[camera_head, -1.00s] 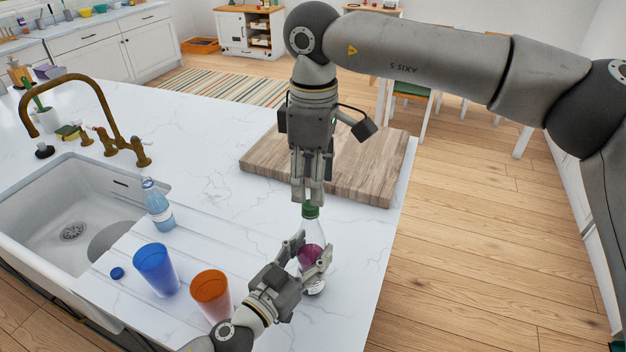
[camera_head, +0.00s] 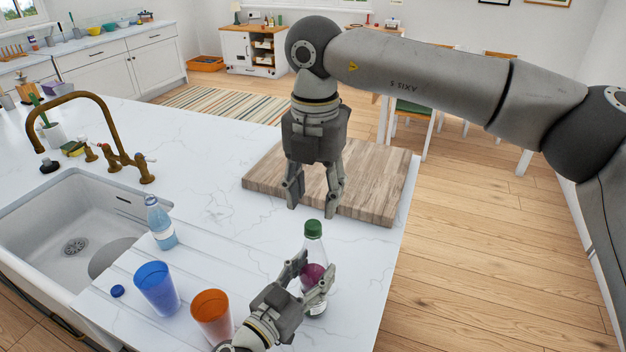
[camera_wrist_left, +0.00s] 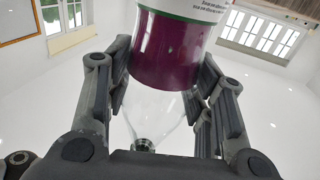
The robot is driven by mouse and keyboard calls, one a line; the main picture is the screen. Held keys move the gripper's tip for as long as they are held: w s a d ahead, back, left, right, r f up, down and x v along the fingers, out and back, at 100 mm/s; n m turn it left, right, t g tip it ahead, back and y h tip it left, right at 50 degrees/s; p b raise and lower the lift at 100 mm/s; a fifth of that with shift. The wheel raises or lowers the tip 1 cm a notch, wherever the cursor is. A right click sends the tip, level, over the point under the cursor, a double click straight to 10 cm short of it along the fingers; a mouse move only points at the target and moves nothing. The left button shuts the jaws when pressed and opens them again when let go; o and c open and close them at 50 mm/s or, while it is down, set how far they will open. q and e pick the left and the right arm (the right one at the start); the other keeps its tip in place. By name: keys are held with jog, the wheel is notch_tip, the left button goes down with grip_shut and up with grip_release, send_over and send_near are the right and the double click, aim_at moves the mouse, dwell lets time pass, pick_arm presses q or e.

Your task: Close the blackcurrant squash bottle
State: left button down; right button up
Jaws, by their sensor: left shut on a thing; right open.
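The blackcurrant squash bottle (camera_head: 314,250) stands upright on the white counter, clear above with purple lower down. A green cap (camera_head: 313,228) sits on its top; I cannot tell how tight it is. My left gripper (camera_head: 311,274) is shut on the bottle's body from the front left. In the left wrist view the bottle (camera_wrist_left: 165,55) is between the fingers, with its purple part and white label showing. My right gripper (camera_head: 311,209) is open and empty, pointing down just above the cap, with its fingers apart from it.
An orange cup (camera_head: 211,316) and a blue cup (camera_head: 157,289) stand left of the bottle. A small blue cap (camera_head: 118,291) and a blue bottle (camera_head: 160,225) are farther left, by the sink (camera_head: 75,225). A wooden board (camera_head: 375,185) lies behind. The counter's right edge is close.

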aim_at(313, 224)
jog(key=n, duration=0.3)
jog(key=shift+r+n, duration=0.15)
jog(key=shift+n, duration=0.25)
jog(key=n, duration=0.5)
jog(key=shift+r, duration=0.2)
jog(key=n, duration=0.7)
jog(key=shift+a+r, duration=0.1)
jog(key=shift+r, duration=0.15)
jog(key=n, duration=0.7)
jog(key=shift+r, duration=0.2)
jog(key=n, duration=0.3)
jog(key=shift+r+n, duration=0.1)
jog(key=shift+n, duration=0.3)
jog(key=n, duration=0.4)
jog(key=shift+r+n, duration=0.15)
jog(key=shift+n, duration=0.15)
jog(key=shift+f, duration=4)
